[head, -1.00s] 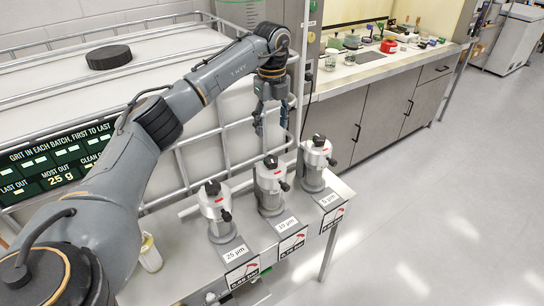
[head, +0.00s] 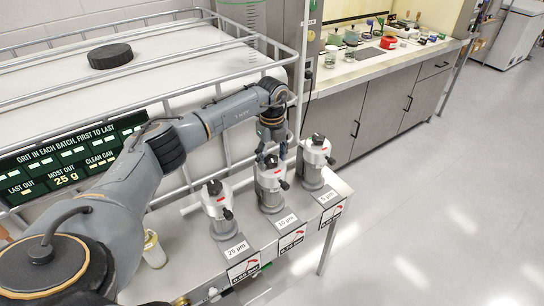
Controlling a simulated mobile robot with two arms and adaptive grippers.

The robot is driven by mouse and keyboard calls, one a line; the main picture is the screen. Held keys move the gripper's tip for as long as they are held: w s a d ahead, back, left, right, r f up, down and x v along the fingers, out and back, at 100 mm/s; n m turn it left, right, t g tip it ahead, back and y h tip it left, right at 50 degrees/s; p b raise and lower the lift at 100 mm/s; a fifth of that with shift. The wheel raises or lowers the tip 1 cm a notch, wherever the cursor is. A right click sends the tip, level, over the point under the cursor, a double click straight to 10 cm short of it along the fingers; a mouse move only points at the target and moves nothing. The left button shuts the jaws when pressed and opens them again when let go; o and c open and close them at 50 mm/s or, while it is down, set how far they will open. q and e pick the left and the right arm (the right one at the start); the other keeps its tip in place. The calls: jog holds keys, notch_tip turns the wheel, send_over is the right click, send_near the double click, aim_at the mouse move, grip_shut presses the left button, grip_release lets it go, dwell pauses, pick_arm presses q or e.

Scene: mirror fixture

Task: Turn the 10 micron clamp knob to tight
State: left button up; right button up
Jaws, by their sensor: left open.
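The 10 µm unit (head: 270,192) is the middle one of three grey-white filter housings on a steel bench. A black clamp knob (head: 285,185) sticks out at its front right, beside a red mark, and a dark cap shows on top. The 10 µm label (head: 287,221) lies in front of it. My left gripper (head: 270,156) is open and points down just above the top of this housing, partly hiding it. I cannot tell whether its fingers touch the cap. My right gripper is out of view.
The 25 µm housing (head: 217,205) stands to the left and the 5 µm housing (head: 314,165) to the right, both close by. A caged white tank (head: 140,85) stands behind. A white cup (head: 154,250) is at the bench's left.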

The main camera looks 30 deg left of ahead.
pick_arm(q)
jog(key=c, duration=1.2)
jog(key=shift+o, duration=0.2)
